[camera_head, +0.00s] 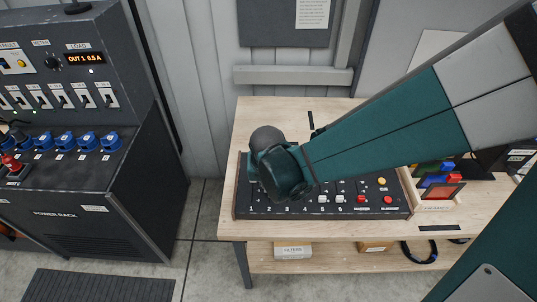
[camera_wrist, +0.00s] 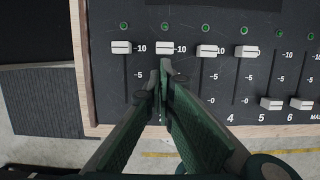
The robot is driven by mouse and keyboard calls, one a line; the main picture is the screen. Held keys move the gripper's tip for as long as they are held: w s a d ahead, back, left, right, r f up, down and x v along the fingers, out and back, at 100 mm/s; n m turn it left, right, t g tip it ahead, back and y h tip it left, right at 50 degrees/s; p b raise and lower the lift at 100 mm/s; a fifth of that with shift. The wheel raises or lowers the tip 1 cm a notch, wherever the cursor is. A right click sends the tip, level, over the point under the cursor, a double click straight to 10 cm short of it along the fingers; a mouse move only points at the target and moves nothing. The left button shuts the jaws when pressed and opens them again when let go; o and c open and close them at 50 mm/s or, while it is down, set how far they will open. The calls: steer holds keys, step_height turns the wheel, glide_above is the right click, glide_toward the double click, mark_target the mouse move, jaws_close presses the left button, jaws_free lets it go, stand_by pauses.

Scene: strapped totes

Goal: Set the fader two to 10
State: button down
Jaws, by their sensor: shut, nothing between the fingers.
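In the wrist view, fader two (camera_wrist: 164,47) is the second white cap from the left, at the top of its slot and level with its 10 mark. My gripper (camera_wrist: 160,68) is shut and empty. Its fingertips are just below that cap, over fader two's slot. I cannot tell whether they touch the cap. The fingers hide most of that slot. In the head view, the dark fader panel (camera_head: 288,213) lies on a wooden bench, and my wrist hides its left part and the fingers.
Fader one (camera_wrist: 121,47), fader three (camera_wrist: 207,51) and fader four (camera_wrist: 245,51) also sit near 10. Fader five (camera_wrist: 272,104) and fader six (camera_wrist: 301,104) sit near 0. A power rack (camera_head: 80,190) stands left.

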steer(key=s, duration=0.3)
steer(key=shift+s+r, duration=0.2)
steer(key=shift+r, duration=0.2)
steer(key=p+v, duration=0.1)
steer(key=v, duration=0.8)
steer(key=shift+r, duration=0.1)
stand_by(0.5)
steer(key=s+d+r+m+t+b, duration=0.2)
steer(key=d+m, duration=0.9)
steer(key=m, duration=0.7)
steer(key=s+d+r+m+t+b, duration=0.2)
steer(key=d+r+m, duration=0.3)
steer(key=d+m, duration=0.7)
steer(key=m+b, duration=0.1)
steer(key=m, duration=0.5)
steer(key=shift+s+r, duration=0.2)
steer(key=shift+s, duration=0.15)
